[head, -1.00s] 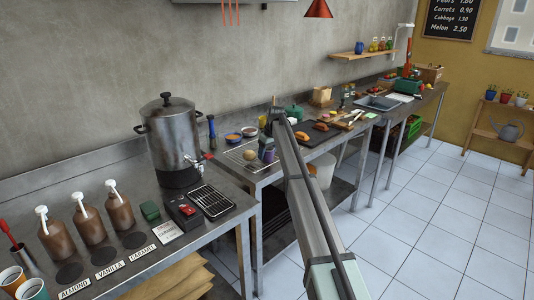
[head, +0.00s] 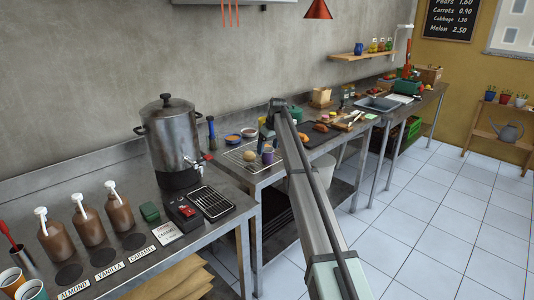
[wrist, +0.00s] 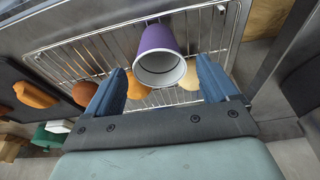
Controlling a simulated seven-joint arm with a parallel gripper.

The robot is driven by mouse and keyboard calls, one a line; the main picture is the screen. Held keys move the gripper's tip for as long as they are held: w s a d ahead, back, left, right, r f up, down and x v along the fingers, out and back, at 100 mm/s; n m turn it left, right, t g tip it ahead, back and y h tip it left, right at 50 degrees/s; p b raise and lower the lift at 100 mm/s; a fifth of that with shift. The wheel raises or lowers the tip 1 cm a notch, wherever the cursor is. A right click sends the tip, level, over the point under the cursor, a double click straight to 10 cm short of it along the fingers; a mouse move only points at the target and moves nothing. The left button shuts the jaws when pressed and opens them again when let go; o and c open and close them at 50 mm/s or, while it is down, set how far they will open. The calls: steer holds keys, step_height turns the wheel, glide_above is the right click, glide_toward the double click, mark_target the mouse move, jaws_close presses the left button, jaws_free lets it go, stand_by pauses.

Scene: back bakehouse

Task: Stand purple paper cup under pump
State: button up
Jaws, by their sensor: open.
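In the head view my gripper (head: 265,138) is just above and beside the cup, partly hidden by my arm. Three brown pump bottles (head: 89,226) with white heads stand on the near counter, each with a dark round pad (head: 69,274) before it.
Buns (wrist: 188,81) lie on the rack around the cup. A steel urn (head: 172,145) with a tap and a drip grille (head: 211,202) stand between the rack and the pumps. Labels (head: 109,270) lie by the pads. More paper cups (head: 32,289) are at the front left.

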steer(key=shift+o, duration=0.3)
steer(key=v, duration=0.8)
steer(key=w+d+f+n+t+h, duration=0.2)
steer(key=d+f+n+t+h, duration=0.1)
steer(key=d+f+t, duration=0.4)
steer(key=n+t+y, duration=0.7)
steer(key=n+y, duration=0.1)
steer(key=n, duration=2.1)
glide_toward(270, 156)
steer(key=x, duration=1.2)
steer(key=shift+w+a+r, duration=0.15)
steer(key=shift+w+a, duration=0.05)
steer(key=shift+w, duration=0.15)
